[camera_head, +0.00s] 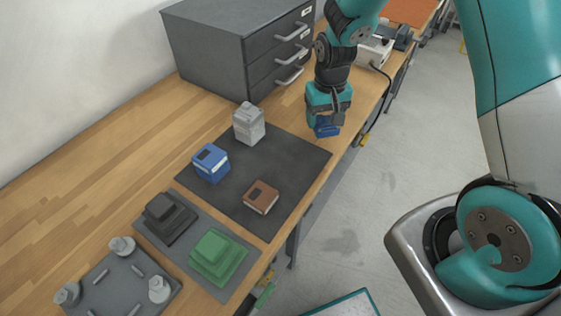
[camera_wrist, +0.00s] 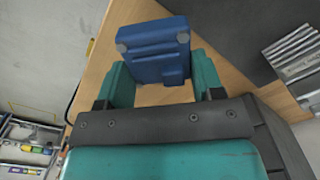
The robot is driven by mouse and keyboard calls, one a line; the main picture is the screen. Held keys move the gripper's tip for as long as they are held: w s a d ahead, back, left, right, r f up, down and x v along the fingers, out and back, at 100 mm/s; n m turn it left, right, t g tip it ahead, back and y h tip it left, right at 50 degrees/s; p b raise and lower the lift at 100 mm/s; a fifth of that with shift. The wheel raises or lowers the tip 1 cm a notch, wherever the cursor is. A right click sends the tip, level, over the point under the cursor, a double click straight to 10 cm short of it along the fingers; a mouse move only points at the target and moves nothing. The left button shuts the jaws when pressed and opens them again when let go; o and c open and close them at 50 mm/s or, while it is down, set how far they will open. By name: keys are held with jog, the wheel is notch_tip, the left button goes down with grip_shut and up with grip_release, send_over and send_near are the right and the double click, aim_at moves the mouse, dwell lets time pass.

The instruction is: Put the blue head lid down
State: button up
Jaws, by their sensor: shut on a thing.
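My gripper (camera_head: 327,112) is shut on the blue head lid (camera_head: 326,130), near the far right corner of the dark mat (camera_head: 300,150). In the wrist view the blue lid (camera_wrist: 155,50) sits between the two teal fingers of my gripper (camera_wrist: 160,82), its stepped face and two grey round spots showing. I cannot tell whether the lid touches the surface below. A blue box-shaped part (camera_head: 211,164), a grey part (camera_head: 249,123) and a brown part (camera_head: 261,197) stand on the dark mat.
A grey drawer cabinet (camera_head: 215,50) stands behind the mat. A black part (camera_head: 168,217) and a green part (camera_head: 217,257) sit on a grey mat in front. A grey plate with posts (camera_head: 115,285) is nearest. The wooden bench (camera_head: 90,170) is clear at left.

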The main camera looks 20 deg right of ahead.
jog(key=a+r+m+b, duration=0.4)
jog(key=r+m, duration=0.2)
jog(key=r, duration=0.1)
notch_tip(320, 180, up, 8)
jog(key=m+b, duration=0.4)
jog(key=m, duration=0.4)
send_over(299, 157)
notch_tip(299, 157, down, 19)
jog(key=shift+f+b, duration=0.1)
jog(key=shift+b, duration=0.25)
jog(key=shift+f, duration=0.15)
jog(key=o, duration=1)
